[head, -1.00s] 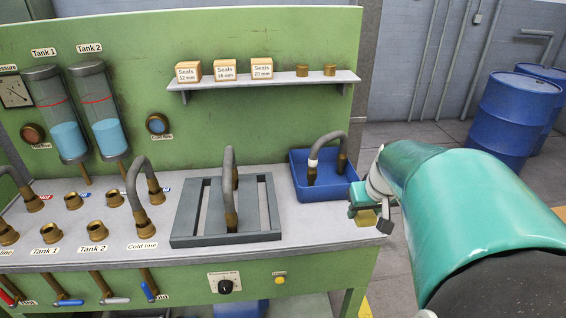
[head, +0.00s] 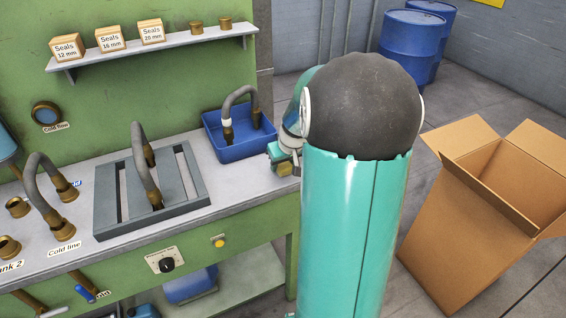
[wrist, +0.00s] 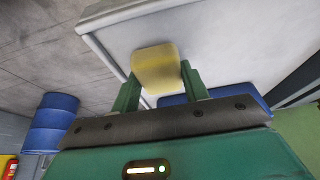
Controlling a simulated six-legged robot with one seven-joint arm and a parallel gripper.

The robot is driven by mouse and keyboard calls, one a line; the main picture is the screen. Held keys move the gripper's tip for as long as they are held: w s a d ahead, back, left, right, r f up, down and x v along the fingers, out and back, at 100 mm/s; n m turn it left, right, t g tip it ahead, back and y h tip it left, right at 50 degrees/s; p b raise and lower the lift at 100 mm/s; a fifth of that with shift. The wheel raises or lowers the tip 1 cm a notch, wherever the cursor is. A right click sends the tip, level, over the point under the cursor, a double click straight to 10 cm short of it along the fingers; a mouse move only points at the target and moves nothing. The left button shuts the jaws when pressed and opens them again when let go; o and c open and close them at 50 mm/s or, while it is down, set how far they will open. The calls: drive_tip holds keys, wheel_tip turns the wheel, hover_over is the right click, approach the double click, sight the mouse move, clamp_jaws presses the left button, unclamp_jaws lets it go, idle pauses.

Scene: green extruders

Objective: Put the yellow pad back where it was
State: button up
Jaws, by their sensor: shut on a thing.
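My gripper (wrist: 160,85) is shut on the yellow pad (wrist: 158,70), a small block with rounded edges held between the two green fingertips. In the wrist view the pad shows against the pale bench top (wrist: 215,40), near its edge. Whether the pad touches the bench cannot be told. In the head view my gripper (head: 283,163) is at the bench's right end, just right of the blue tray (head: 238,150). My teal arm hides part of that area, and the pad is barely visible there.
A bent grey hose with brass ends (head: 228,112) stands in the tray. A grey slotted rack (head: 112,215) with another hose lies left of it. A shelf (head: 160,46) with seal boxes hangs above. An open cardboard box (head: 450,235) and blue barrels (head: 410,48) stand right.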

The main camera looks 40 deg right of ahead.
drive_tip(key=shift+f, duration=0.2)
drive_tip(key=o, duration=1)
drive_tip(key=v, duration=1.2)
drive_tip(key=s+a+r+n, duration=0.15)
drive_tip(key=a+r, duration=0.25)
drive_tip(key=a, duration=1.1)
drive_tip(key=shift+n+t+y, duration=0.6)
drive_tip(key=shift+n+t, duration=0.1)
drive_tip(key=shift+n, duration=0.15)
drive_tip(key=s+a, duration=0.3)
drive_tip(key=a, duration=0.2)
drive_tip(key=s+a, duration=0.7)
drive_tip(key=a, duration=0.2)
drive_tip(key=shift+s+a+r, duration=0.25)
drive_tip(key=shift+a, duration=0.15)
